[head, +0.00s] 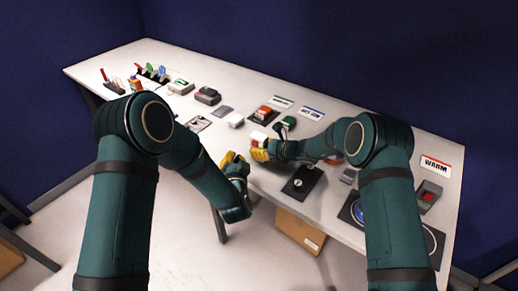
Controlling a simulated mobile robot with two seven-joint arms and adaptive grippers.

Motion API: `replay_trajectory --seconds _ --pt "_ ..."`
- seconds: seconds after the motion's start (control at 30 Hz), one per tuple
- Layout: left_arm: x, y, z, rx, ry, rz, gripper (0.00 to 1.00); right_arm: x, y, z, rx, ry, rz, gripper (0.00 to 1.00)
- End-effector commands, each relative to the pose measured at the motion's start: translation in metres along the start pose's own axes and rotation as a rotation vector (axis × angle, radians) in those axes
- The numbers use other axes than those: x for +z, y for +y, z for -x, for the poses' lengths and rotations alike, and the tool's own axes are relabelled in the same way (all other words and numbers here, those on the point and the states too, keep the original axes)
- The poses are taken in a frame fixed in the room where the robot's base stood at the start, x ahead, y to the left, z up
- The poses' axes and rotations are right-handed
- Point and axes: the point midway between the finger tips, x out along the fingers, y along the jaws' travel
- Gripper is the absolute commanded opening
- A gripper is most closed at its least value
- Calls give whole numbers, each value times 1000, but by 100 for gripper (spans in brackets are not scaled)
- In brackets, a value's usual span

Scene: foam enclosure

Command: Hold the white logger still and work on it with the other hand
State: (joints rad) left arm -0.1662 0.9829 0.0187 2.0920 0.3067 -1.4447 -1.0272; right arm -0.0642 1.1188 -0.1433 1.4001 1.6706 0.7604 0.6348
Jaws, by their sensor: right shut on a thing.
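My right gripper (262,149) reaches in from the right, over the table's front part. Its yellow fingers are shut on a small white thing with some red on it, which I take to be the white logger (258,138). The fingers hide its lower part, so I cannot tell whether it touches the table. My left gripper (234,157) is close by on the left, at the table's front edge, apart from the logger. Its yellow fingers are small in view, and their gap is unclear.
A white block (235,120) lies behind the grippers. A red-topped device (264,113) and a green one (288,123) stand farther back. A dark plate with a knob (302,181) is at the front right. A cardboard box (300,232) is below the table. Several small items stand far left.

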Motion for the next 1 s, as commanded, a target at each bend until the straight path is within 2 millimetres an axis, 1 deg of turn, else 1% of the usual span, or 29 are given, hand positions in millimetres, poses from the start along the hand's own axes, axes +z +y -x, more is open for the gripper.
replay_trajectory --seconds 0.17,0.2,0.27,0.57,0.67,0.77,1.0 --pt "0 0 0 0 0 0 0 -1 0 0 0 2 -1 0" --pt "0 0 0 0 0 0 0 -1 0 0 0 2 -1 45" --pt "0 0 0 0 0 0 0 -1 0 0 0 2 -1 66" --pt "0 0 0 0 0 0 0 0 0 0 0 1 0 66" --pt "0 0 0 0 0 0 0 0 -1 5 -1 0 -1 66" --pt "0 0 0 0 0 0 0 0 -1 16 -2 0 -1 66" --pt "0 0 0 0 0 0 0 0 -2 64 -4 0 -1 66"
